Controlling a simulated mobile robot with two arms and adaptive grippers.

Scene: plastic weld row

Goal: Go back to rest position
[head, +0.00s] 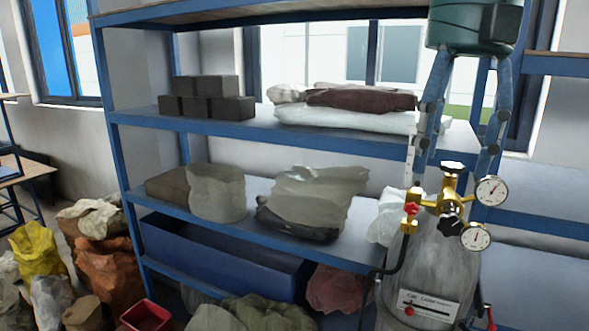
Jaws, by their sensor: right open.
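My right gripper (452,162) hangs at the upper right of the head view, pointing down. Its two fingers are spread wide apart, with nothing seen held between them. The fingertips appear in front of or just above the brass regulator (451,201) of a grey gas cylinder (436,262); whether they touch it I cannot tell. My left gripper is not in view.
A blue shelf unit (290,142) fills the middle, holding dark blocks (209,108), folded sacks (347,118), pale bags (216,192) and a long blue bin (221,262). Several filled bags (106,268) and a red container (146,316) stand at the lower left.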

